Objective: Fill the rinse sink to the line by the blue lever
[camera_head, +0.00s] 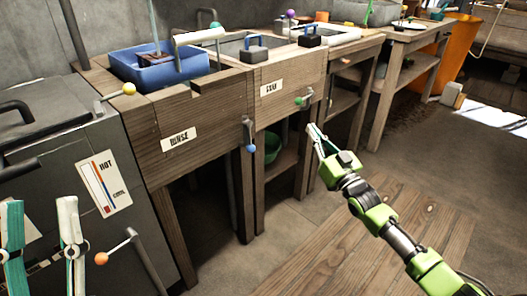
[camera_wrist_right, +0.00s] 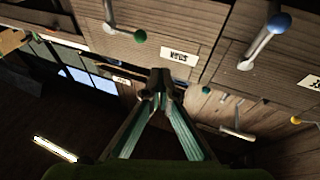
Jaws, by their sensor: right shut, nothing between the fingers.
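The rinse sink is a wooden unit labelled RINSE (camera_head: 180,139) with a blue basin (camera_head: 135,76) at its top. The water level and line inside cannot be made out. The blue-knobbed lever (camera_head: 249,133) hangs down on the front at the unit's right end; it also shows at the upper right of the right wrist view (camera_wrist_right: 262,40). My right gripper (camera_head: 313,130) is shut and empty, to the right of the lever and apart from it; its fingertips meet in the right wrist view (camera_wrist_right: 160,80). My left gripper (camera_head: 42,230) is open and empty at the lower left.
A green-knobbed lever (camera_head: 304,101) is on the neighbouring unit, close above my right gripper. A yellow-knobbed lever (camera_head: 120,91) and an orange-knobbed lever (camera_head: 112,250) are at the left, by the HOT/COOL panel (camera_head: 103,185). The floor in front is clear.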

